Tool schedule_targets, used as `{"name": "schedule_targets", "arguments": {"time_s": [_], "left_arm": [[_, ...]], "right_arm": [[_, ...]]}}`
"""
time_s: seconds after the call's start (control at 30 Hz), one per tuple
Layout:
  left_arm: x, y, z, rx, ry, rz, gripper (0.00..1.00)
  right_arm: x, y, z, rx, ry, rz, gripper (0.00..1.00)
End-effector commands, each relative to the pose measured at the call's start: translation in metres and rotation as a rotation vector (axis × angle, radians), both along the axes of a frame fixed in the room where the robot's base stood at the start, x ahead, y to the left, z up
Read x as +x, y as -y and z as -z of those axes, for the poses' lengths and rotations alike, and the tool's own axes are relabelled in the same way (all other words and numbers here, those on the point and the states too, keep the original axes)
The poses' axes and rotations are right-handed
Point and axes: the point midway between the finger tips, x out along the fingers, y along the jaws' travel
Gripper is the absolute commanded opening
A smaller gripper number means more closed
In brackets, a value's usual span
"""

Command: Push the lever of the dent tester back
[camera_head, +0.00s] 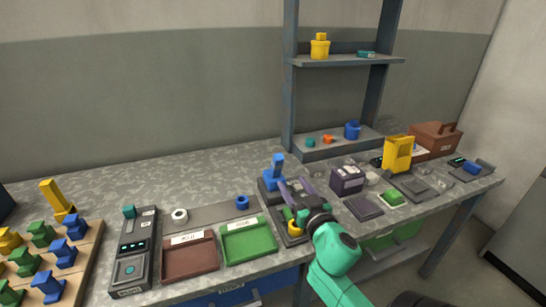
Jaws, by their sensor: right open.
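My right gripper (294,188), on a teal arm from the bottom, is open over a dark bench device with a blue upright part (275,173). I take this device to be the dent tester, but no readable label confirms it. A yellow part (291,221) shows low on the device, beside the gripper. The gripper and wrist cover much of the device, so I cannot make out which part is the lever or whether a finger touches it. My left gripper is not in view.
Left of the device lie a green tray (272,243), a brown tray (190,273) and a dark instrument (147,222). To the right are a dark purple box (347,179) and a yellow stand (398,153). A shelf (345,61) rises behind. The bench's back left is clear.

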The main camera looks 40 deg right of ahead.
Motion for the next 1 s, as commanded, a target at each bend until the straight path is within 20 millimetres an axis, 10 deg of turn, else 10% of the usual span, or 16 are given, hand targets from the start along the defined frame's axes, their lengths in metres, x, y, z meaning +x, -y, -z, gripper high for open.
{"name": "schedule_targets", "arguments": {"time_s": [0.23, 0.5, 0.87, 1.0], "left_arm": [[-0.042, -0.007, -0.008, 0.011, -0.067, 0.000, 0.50], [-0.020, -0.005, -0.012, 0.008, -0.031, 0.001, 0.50], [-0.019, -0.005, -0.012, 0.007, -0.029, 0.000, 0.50], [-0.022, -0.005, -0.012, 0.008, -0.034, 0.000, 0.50]], "right_arm": [[0.058, 0.020, -0.004, -0.004, 0.003, 0.000, 0.65], [0.117, 0.041, -0.001, -0.001, 0.001, 0.001, 0.65], [0.128, 0.045, 0.001, 0.000, -0.002, 0.001, 0.65], [0.128, 0.045, 0.001, 0.000, -0.002, 0.001, 0.15]]}}
